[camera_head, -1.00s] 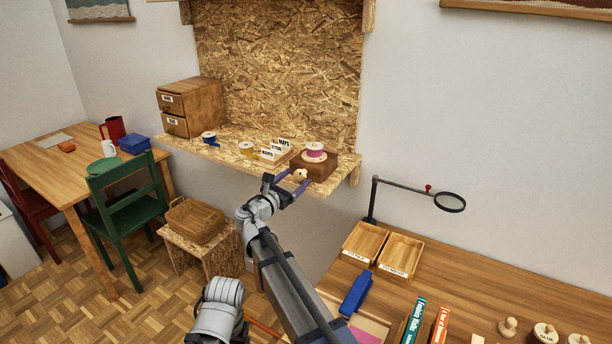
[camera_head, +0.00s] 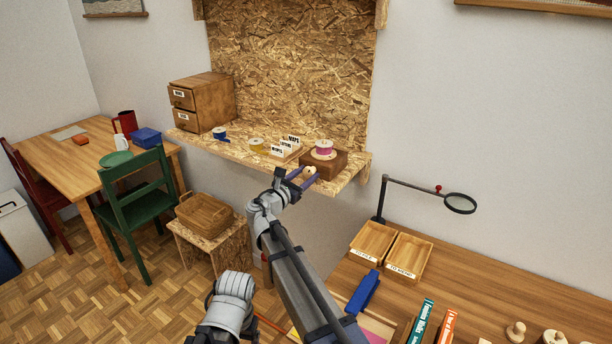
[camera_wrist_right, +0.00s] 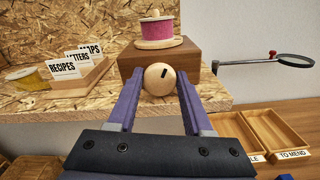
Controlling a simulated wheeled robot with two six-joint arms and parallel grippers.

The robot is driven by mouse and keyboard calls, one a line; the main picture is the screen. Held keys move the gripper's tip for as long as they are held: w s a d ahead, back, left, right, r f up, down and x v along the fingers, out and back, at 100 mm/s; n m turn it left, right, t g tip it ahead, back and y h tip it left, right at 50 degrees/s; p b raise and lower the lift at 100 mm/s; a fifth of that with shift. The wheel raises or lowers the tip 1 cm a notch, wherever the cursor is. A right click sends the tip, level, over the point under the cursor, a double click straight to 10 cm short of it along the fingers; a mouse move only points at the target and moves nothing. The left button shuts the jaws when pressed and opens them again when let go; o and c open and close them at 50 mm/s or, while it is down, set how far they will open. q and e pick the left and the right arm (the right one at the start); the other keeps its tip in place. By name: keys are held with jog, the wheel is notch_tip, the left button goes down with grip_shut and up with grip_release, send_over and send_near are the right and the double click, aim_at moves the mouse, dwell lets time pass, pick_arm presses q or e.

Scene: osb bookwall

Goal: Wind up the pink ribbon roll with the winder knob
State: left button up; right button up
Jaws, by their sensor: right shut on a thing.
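The pink ribbon roll (camera_head: 323,147) sits upright on a brown wooden winder box (camera_head: 334,163) near the right end of the shelf; it also shows in the right wrist view (camera_wrist_right: 156,31). The round pale winder knob (camera_wrist_right: 158,79) with a dark slot mark is on the box's front face. My right gripper (camera_head: 304,177) reaches up from below; its purple fingers stand on both sides of the knob and are shut on it. The slot sits a little right of the knob's middle. My left gripper is not in view.
The chipboard shelf (camera_head: 349,180) also holds a card box (camera_head: 285,152), a yellow roll (camera_head: 257,145), a blue roll (camera_head: 220,133) and small drawers (camera_head: 203,101). A magnifier on an arm (camera_head: 460,203) and two trays (camera_head: 408,257) stand to the right.

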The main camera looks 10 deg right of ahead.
grip_shut()
jog(key=shift+s+d+m, duration=0.1)
jog(key=shift+m, duration=3.3)
jog(key=o, duration=1.1)
grip_release()
jog(key=shift+o, duration=0.2)
jog(key=shift+f, duration=0.1)
